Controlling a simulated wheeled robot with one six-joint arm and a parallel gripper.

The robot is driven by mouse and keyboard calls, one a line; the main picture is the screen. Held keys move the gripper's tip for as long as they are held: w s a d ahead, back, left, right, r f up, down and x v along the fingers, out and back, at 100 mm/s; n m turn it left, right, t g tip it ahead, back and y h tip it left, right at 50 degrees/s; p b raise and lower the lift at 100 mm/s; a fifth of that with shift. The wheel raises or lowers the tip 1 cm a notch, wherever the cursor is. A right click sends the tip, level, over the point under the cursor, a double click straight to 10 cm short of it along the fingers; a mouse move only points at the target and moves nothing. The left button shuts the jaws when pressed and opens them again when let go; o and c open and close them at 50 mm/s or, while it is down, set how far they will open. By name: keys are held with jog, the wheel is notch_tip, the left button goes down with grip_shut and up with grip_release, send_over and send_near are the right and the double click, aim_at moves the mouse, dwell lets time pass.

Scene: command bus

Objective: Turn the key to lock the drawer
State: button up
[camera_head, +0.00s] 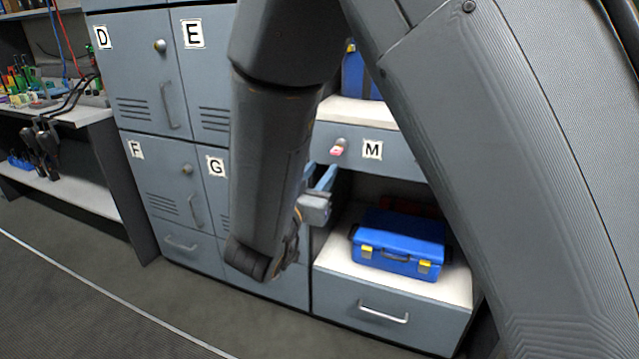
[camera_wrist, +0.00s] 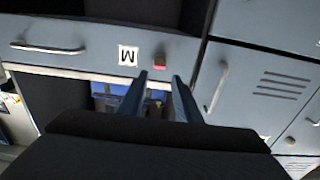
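The drawer marked M (camera_head: 400,150) has a grey-blue front, seen in the head view right of my forearm. A key with a pinkish-red head (camera_head: 338,149) is in the lock at the left of its label. My gripper (camera_head: 323,176) is just below the key with blue fingers pointing toward it. In the wrist view, which is upside down, the drawer front (camera_wrist: 95,49) carries the M label. The key (camera_wrist: 159,66) shows just beyond the gap between my open fingertips (camera_wrist: 160,78). The fingers appear not to touch it.
A blue case (camera_head: 400,242) with yellow latches stands on the shelf below the drawer. Grey lockers D, E, F and G (camera_head: 150,90) are at the left. A workbench with tools (camera_head: 55,112) stands further left. Open floor (camera_head: 120,310) lies in front.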

aim_at(335, 154)
jog(key=shift+b+x, duration=1.05)
jog(key=shift+x, duration=3.45)
jog(key=shift+r, duration=0.1)
jog(key=shift+s+p, duration=0.1)
jog(key=shift+p, duration=0.25)
jog(key=c, duration=0.7)
